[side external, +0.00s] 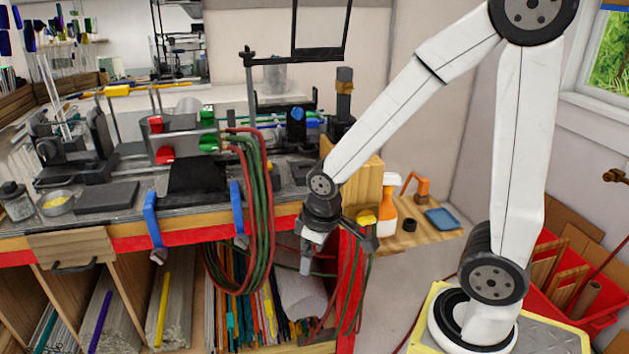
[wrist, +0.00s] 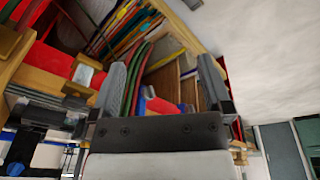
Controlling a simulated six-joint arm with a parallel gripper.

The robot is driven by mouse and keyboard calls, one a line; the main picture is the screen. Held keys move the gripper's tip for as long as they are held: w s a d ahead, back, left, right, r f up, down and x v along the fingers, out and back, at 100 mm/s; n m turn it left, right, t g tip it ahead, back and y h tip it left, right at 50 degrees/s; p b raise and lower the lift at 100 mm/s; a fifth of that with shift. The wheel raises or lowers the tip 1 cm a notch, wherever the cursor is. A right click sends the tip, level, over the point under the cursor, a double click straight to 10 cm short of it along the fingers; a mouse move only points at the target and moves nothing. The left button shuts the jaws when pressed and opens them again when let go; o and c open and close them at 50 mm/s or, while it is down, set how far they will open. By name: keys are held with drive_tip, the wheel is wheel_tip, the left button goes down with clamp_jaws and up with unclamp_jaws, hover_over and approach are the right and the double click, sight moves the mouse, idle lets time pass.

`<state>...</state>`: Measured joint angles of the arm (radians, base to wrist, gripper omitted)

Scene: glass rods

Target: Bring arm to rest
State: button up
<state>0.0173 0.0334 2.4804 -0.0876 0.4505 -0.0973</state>
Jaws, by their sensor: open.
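My gripper (side external: 336,254) hangs in front of the right end of the workbench (side external: 290,213), below the level of its top. Its two fingers are spread apart, with nothing between them. In the wrist view, the open gripper (wrist: 161,84) shows both grey fingers apart, with the bench's lower shelves, hoses and coloured rods beyond them. My arm is bent at the elbow, with the forearm sloping down to the left. No rod is in the gripper.
Red and green hoses (side external: 262,215) hang over the bench front, left of my gripper. A small wooden shelf (side external: 415,232) with a spray bottle (side external: 387,212) is just right of it. Burner equipment (side external: 180,140) stands on the bench. Red bins (side external: 600,310) are at the far right.

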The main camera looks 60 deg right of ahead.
drive_tip(key=shift+s+a+f+m, duration=0.4)
drive_tip(key=shift+s+a+m, duration=0.25)
drive_tip(key=shift+m, duration=0.25)
idle(0.6)
